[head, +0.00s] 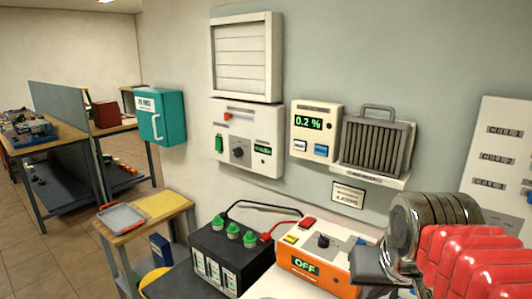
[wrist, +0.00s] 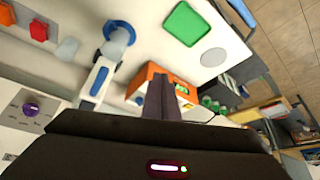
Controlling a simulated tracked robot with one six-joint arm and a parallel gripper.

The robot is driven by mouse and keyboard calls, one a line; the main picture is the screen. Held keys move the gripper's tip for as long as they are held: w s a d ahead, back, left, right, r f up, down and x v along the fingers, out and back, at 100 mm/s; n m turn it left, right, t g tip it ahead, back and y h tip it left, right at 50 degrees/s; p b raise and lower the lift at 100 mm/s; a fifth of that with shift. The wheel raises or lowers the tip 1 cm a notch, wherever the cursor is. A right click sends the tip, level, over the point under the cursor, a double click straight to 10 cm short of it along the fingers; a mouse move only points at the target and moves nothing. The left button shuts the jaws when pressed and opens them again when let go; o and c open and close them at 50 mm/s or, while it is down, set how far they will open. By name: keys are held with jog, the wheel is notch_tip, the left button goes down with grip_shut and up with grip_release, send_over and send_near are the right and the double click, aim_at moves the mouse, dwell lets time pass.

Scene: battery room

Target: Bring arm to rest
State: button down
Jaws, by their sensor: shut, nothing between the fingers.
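My gripper (wrist: 164,82) shows in the wrist view with its dark fingers together and nothing between them. Beyond the fingertips lies the orange box (wrist: 148,72) on a pale surface. In the head view my red and metal arm fills the lower right, beside the orange charger box (head: 312,262), whose display reads OFF.
A black battery (head: 232,255) with green caps and cables stands left of the charger. Wall units, including a 0.2 % meter (head: 314,130) and a vented box (head: 377,145), hang behind. In the wrist view, a green tray (wrist: 188,23) and a blue-and-white object (wrist: 118,38) lie nearby.

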jog(key=s+a+f+n, duration=0.1)
jog(key=s+a+f, duration=0.3)
jog(key=s+f, duration=0.2)
jog(key=shift+s+f+n+y, duration=0.3)
jog(key=shift+s+f+y, duration=0.1)
jog(key=shift+s, duration=0.15)
